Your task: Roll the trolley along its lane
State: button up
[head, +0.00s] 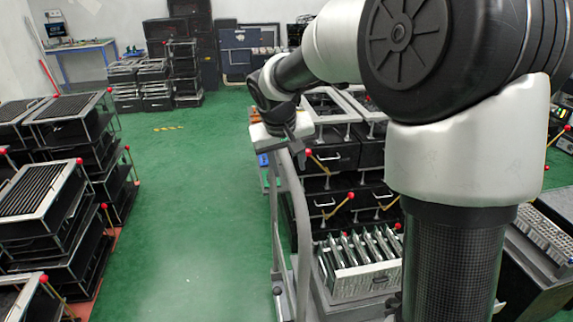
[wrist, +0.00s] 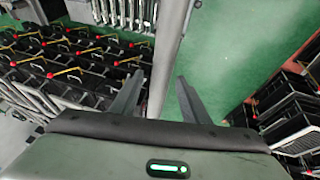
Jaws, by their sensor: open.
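The trolley shows in the head view as a grey tubular frame with an upright, curved handle bar (head: 303,230), left of my arm's column. My gripper (head: 297,141) is at the top end of this bar. In the wrist view my gripper (wrist: 158,80) is open, with a dark finger on each side.
Black racks with red-knobbed levers (head: 338,205) stand right of the bar, with a slotted metal tray (head: 362,268) in front. More lever racks (head: 62,190) line the left side. The green floor (head: 185,210) between is clear, with a yellow-striped mark (head: 168,128) farther back.

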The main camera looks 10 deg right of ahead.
jog(key=shift+w+f, duration=0.15)
jog(key=shift+f, duration=0.15)
grip_shut()
